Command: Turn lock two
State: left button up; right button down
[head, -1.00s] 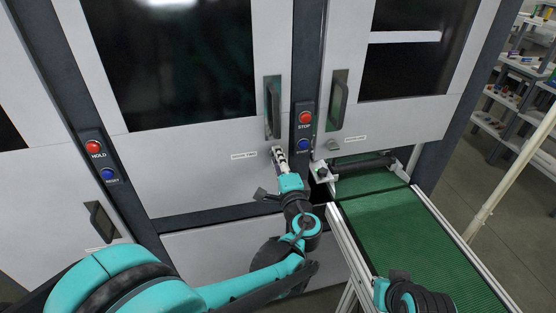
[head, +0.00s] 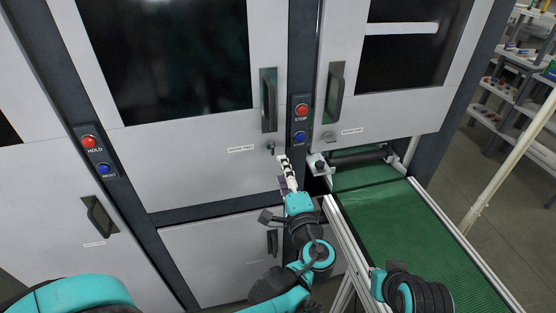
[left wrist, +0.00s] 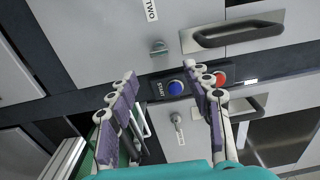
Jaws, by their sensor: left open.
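Lock two (head: 270,147) is a small metal lock on the middle cabinet door, just right of a white label (head: 241,149) and below the door handle. In the left wrist view the lock (left wrist: 159,48) shows uncovered under a label (left wrist: 150,10) whose readable part says "TWO". My left gripper (head: 282,160) is just below and right of the lock in the head view. In the left wrist view the left gripper's fingers (left wrist: 159,70) are spread, with nothing between them, and appear apart from the lock. My right arm's wrist shows at the bottom right; its fingers do not.
A panel with a red STOP button (head: 301,110) and a blue START button (head: 299,138) is right of the lock. Another lock (head: 329,135) is on the right door. A green conveyor (head: 420,235) stands below it. A dark handle (head: 268,100) is above lock two.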

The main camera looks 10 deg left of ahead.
pick_arm(q)
jog(key=v, duration=0.3)
jog(key=shift+s, duration=0.15)
dwell(0.3)
jog(key=s+a+f+n+g+h, duration=0.1)
jog(key=s+a+f+n+g, duration=0.1)
jog(key=a+f+n+g, duration=0.3)
jog(key=s+a+f+n+g, duration=0.1)
jog(key=s+a+f+g, duration=0.2)
jog(key=a, duration=0.5)
jog(key=s+f+n+g+h+b, duration=0.1)
jog(key=s+f+n+h, duration=0.4)
jog(key=s, duration=0.4)
jog(key=n+h, duration=0.1)
jog(key=n, duration=0.1)
jog(key=shift+s+d+n, duration=0.3)
jog(key=shift+s, duration=0.1)
